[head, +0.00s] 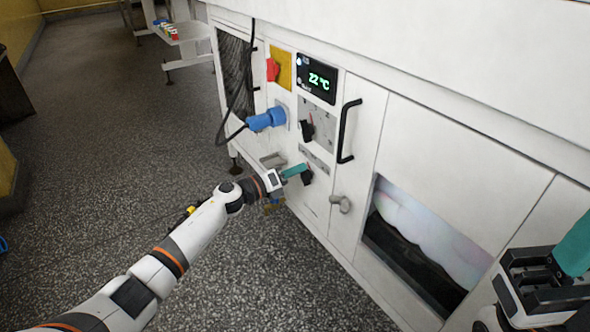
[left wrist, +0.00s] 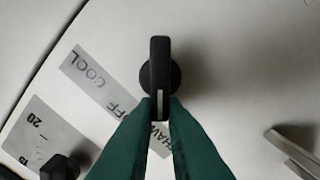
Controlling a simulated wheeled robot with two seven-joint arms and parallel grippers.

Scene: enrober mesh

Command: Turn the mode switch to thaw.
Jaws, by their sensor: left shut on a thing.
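The mode switch (head: 306,178) is a black bar-shaped knob low on the white machine front. In the left wrist view the knob (left wrist: 160,70) stands upright in the picture, its light line at the lower end. The grey label strip (left wrist: 88,73) beside it reads COOL and OFF, then THAW, partly covered by a finger. The light line points down toward the THAW end. My left gripper (head: 296,172), with teal fingers, is shut on the knob's lower end. My right gripper (head: 572,252) is at the right edge, away from the switch; its opening is unclear.
Above the switch are a black dial (head: 307,131), a blue plug (head: 266,120) with a cable, a red switch (head: 272,69) on yellow and a display (head: 316,79) reading 22 °C. A black handle (head: 348,131) and grey latch (head: 341,204) stick out to the right.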

